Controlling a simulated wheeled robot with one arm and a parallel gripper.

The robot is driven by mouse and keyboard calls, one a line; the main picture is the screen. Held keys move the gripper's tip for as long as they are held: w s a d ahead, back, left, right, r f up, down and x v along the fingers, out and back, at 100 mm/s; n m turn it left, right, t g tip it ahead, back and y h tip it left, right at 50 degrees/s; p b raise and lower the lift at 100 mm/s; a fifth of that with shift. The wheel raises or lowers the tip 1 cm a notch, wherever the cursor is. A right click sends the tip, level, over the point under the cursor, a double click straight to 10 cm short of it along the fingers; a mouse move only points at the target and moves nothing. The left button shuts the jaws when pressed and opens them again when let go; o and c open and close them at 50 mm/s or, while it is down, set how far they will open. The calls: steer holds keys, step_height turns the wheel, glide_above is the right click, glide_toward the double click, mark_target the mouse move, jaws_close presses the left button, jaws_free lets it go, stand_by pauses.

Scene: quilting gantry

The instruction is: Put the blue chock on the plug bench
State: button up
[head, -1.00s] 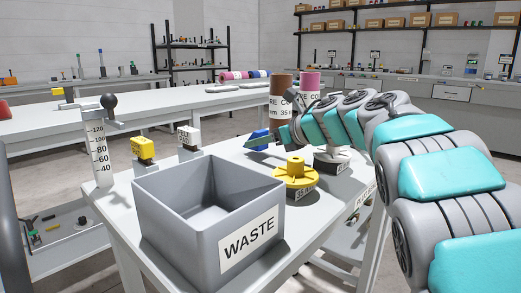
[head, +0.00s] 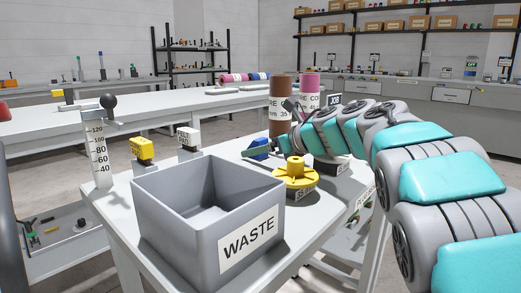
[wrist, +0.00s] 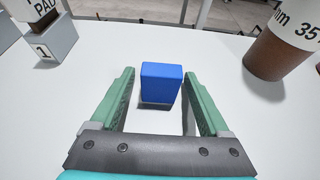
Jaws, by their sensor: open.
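The blue chock (head: 259,147) is on the white bench top (head: 323,223), behind the yellow flanged part. In the wrist view the chock (wrist: 161,82) is a plain blue block in the middle, between the far ends of the green fingers, with a visible gap on both sides. My gripper (wrist: 161,80) is open around it, not touching it as far as this view shows. In the head view my gripper (head: 262,150) reaches in from the right, and its fingers partly cover the chock.
A grey WASTE bin (head: 185,217) stands at the front. The yellow flanged part (head: 295,176) is close to my gripper. A brown spool (head: 280,100) stands behind. Yellow (head: 142,149) and white (head: 189,138) topped blocks stand left. A long white table (head: 130,110) lies beyond.

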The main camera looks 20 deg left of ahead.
steer(key=shift+r, duration=0.25)
steer(key=v, duration=1)
steer(key=shift+d+f, duration=0.1)
steer(key=shift+d, duration=0.15)
steer(key=shift+v, duration=0.8)
